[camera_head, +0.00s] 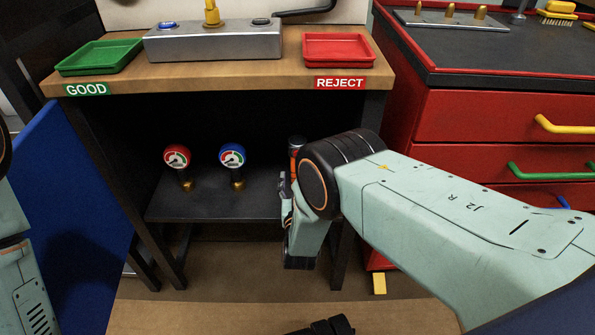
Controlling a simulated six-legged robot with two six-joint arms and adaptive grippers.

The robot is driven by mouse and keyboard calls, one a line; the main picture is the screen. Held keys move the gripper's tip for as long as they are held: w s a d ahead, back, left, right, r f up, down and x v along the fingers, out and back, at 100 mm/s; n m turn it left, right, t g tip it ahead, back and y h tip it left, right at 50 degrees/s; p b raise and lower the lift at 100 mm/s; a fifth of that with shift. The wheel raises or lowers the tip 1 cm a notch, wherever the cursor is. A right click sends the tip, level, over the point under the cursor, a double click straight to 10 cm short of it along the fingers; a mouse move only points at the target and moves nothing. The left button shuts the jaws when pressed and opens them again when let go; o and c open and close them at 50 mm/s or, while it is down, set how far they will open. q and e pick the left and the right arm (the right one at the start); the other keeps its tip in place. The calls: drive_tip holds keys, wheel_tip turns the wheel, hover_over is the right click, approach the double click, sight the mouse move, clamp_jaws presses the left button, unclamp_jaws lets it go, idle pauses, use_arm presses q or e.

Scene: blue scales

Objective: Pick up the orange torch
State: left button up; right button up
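The orange torch (295,147) shows only as a small orange piece with a dark top, just left of my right arm's wrist joint. The rest of it is hidden by that arm. My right arm reaches in from the right. Part of my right gripper (286,205) shows beside the wrist, below the torch and in front of the shelf's right end. Its fingertips are mostly hidden, so I cannot tell whether it is open or touching the torch. Only a piece of my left arm shows at the left edge; its gripper is out of view.
A dark lower shelf (215,204) holds a red gauge (177,158) and a blue gauge (232,156). The wooden bench top (225,72) above carries a green tray (100,57), a grey block (214,42) and a red tray (339,49). A red drawer cabinet (470,125) stands right.

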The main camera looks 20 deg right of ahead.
drive_tip(key=shift+x, duration=1.05)
clamp_jaws()
